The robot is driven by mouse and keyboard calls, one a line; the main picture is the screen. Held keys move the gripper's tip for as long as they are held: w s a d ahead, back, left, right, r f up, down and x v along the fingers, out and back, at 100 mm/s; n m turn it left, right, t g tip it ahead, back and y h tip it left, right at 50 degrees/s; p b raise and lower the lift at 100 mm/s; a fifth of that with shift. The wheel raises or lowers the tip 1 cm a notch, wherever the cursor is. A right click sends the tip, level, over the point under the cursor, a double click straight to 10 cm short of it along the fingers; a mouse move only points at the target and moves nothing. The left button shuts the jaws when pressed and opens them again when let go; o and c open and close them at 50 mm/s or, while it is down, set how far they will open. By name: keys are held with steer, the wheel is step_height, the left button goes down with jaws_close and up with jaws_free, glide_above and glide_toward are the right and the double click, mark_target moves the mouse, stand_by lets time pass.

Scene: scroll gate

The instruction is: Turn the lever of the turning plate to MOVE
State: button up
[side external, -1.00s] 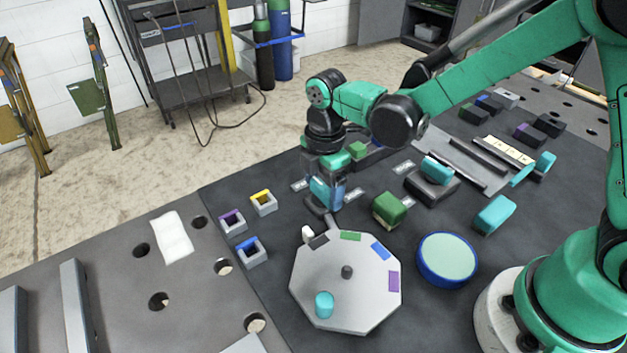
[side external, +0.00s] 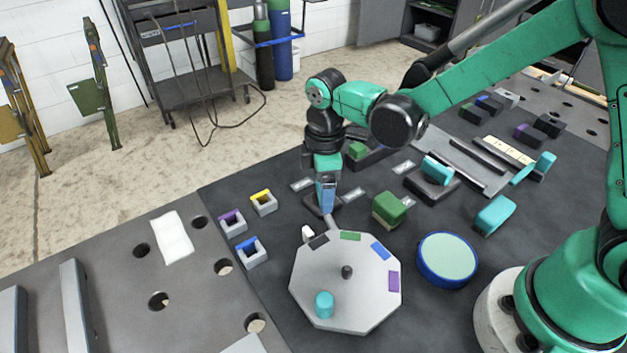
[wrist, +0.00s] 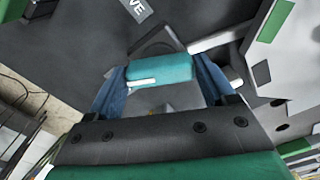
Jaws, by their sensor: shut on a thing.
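The turning plate (side external: 330,290) is a pale octagonal disc with coloured patches, a dark centre knob and a teal peg (side external: 324,305). Its lever unit (side external: 312,207) has a dark base at the plate's far edge. In the wrist view, the lever's teal handle (wrist: 160,68) lies between the two blue fingers of my gripper (wrist: 160,80), which is shut on it. In the side view my gripper (side external: 327,207) points down over the base and mostly hides the handle. A label ending in "VE" (wrist: 135,9) shows at the top of the wrist view.
Pale labels (side external: 302,184) (side external: 354,194) lie on either side of the lever, too small to read there. Small open boxes (side external: 263,202) stand to the left.

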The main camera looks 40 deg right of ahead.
steer(key=m, duration=1.2)
steer(key=shift+m, duration=0.3)
stand_by(0.4)
steer(key=o, duration=1.2)
steer(key=shift+c, duration=0.2)
steer(key=shift+r, duration=2.85)
steer(key=s+d+r+t, duration=0.5)
steer(key=s+d+t, duration=0.2)
steer(key=d, duration=0.1)
steer(key=shift+s+d+r, duration=0.15)
steer(key=shift+d+r, duration=0.1)
steer(key=shift+d, duration=0.15)
